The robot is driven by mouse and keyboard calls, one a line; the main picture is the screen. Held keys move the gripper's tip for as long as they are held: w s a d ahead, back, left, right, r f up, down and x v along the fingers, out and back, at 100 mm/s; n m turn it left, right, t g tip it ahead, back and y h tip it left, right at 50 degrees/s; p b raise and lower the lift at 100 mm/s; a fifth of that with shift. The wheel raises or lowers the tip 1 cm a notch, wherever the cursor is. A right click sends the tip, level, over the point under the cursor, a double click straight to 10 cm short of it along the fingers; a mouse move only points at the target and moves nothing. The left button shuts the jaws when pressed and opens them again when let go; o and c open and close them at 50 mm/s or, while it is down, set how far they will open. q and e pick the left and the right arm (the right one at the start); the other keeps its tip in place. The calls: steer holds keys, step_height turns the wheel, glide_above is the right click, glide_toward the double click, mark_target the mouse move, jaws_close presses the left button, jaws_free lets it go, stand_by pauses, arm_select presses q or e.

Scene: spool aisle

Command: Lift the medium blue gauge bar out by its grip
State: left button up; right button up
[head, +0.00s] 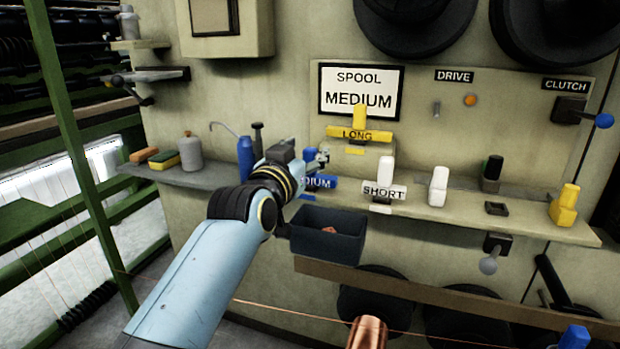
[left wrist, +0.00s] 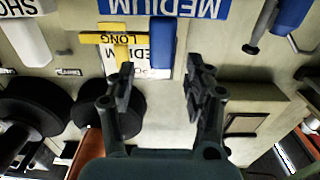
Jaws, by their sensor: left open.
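The medium blue gauge bar (head: 320,183) lies on the wall ledge, its label partly covered by my arm and gripper in the head view. In the left wrist view its label face (left wrist: 178,8) is at the top edge, and its upright blue grip (left wrist: 162,42) shows whole. My left gripper (head: 322,158) is just above the bar in the head view. In the left wrist view the gripper (left wrist: 157,88) has its fingers spread, with nothing between them; the grip appears beyond the fingertips, in line with the gap. My right gripper is not in view.
The yellow LONG bar (head: 358,134) and white SHORT bar (head: 384,192) stand close to the blue one. A dark bin (head: 328,236) hangs below. A blue bottle (head: 245,160) is left of the gripper. The SPOOL MEDIUM sign (head: 360,91) is on the wall above.

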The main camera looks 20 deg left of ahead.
mark_target(308, 151)
arm_select(q)
steer(key=w, duration=0.1)
steer(key=w+b, duration=0.1)
steer(key=shift+w+f, duration=0.4)
steer(key=shift+w+r+b, duration=0.1)
steer(key=shift+w+b, duration=0.15)
steer(key=shift+b, duration=0.05)
steer(key=shift+r, duration=0.2)
jaws_close()
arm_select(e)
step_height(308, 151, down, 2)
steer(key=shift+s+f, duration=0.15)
